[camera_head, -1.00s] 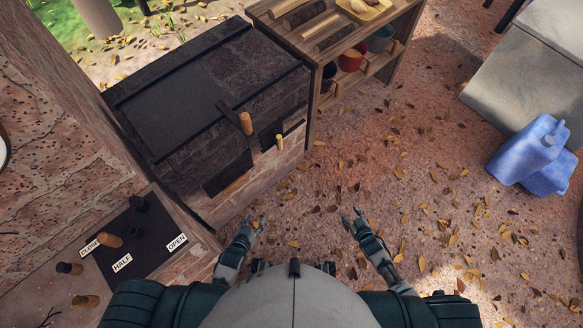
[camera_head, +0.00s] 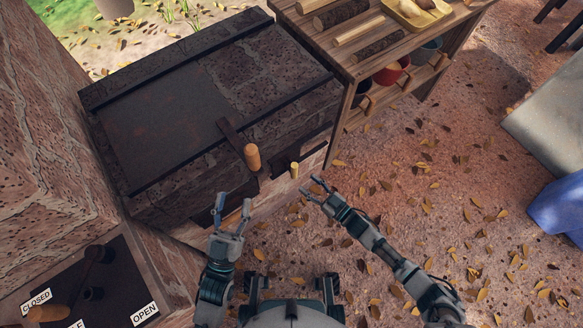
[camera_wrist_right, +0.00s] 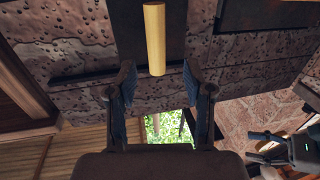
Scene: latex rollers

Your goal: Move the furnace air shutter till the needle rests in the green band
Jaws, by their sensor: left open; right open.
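The air shutter's dark plate (camera_head: 118,270) is at the lower left of the head view. Its labels are CLOSED (camera_head: 36,300), a cut-off HALF (camera_head: 76,324) and OPEN (camera_head: 144,313). A wooden knob (camera_head: 48,313) sits beside CLOSED, at the bottom edge. The needle and green band are not in view. My left gripper (camera_head: 232,205) is open and empty before the furnace front, right of the plate. My right gripper (camera_head: 313,188) is open and empty near a small wooden peg (camera_head: 294,170). In the right wrist view, a wooden handle (camera_wrist_right: 155,38) appears ahead of its spread fingers.
The brick furnace (camera_head: 170,120) fills the upper left, with a wooden-handled iron bar (camera_head: 252,157) on it. A wooden shelf (camera_head: 352,72) with logs and pots stands to its right. A blue object (camera_head: 560,210) lies at the right edge. The leaf-strewn ground between is open.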

